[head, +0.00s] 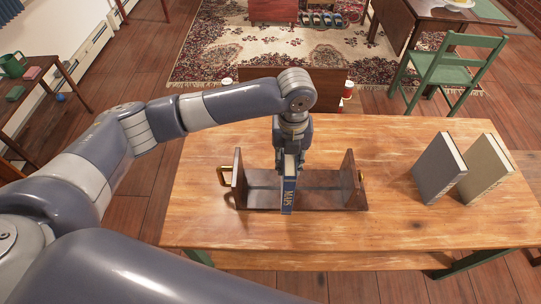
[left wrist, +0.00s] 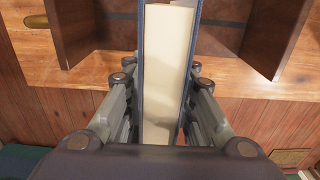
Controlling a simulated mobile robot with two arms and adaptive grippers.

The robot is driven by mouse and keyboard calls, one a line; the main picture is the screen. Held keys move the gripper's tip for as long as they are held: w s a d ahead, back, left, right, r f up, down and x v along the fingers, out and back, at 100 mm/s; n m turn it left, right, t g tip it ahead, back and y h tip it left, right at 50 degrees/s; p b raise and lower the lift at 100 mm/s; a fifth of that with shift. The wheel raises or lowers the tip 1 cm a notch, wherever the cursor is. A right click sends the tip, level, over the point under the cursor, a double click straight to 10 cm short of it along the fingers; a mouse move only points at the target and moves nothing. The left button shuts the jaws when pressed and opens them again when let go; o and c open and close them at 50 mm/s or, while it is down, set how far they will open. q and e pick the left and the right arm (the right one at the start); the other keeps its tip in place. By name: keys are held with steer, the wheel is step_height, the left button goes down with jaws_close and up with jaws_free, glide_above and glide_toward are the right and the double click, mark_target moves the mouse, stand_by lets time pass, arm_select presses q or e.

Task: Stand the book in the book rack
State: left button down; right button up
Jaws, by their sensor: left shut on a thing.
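A thin blue book (head: 288,192) with MAPS on its spine stands upright at the middle of the wooden book rack (head: 330,190), between its two end panels. My left gripper (head: 290,160) comes down from above and is shut on the book's upper part. In the left wrist view the book's pale page edge (left wrist: 167,75) lies between the two fingers (left wrist: 165,120). The rack (left wrist: 265,35) shows on both sides of it there. I cannot tell whether the book's bottom edge touches the rack floor. My right gripper is not in view.
The rack stands on a wooden table (head: 400,225). A grey-blue book (head: 437,170) and an olive book (head: 487,168) stand tilted on the table at the right. A green chair (head: 455,70) is behind. The table front is clear.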

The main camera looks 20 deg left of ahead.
arm_select(q)
steer(key=w+a+f+p, duration=0.2)
steer(key=a+f, duration=0.2)
steer(key=a, duration=0.1)
steer(key=shift+w+a+p, duration=0.25)
steer(key=shift+a+p, duration=0.1)
steer(key=shift+a, duration=0.05)
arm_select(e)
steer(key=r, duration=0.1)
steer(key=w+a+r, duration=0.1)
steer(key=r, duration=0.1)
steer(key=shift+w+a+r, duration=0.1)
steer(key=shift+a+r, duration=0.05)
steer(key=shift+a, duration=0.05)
arm_select(q)
steer(key=shift+f, duration=0.15)
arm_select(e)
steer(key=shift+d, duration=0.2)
arm_select(q)
steer(key=c, duration=1.3)
jaws_free()
step_height(320, 180, up, 12)
steer(key=b, duration=0.3)
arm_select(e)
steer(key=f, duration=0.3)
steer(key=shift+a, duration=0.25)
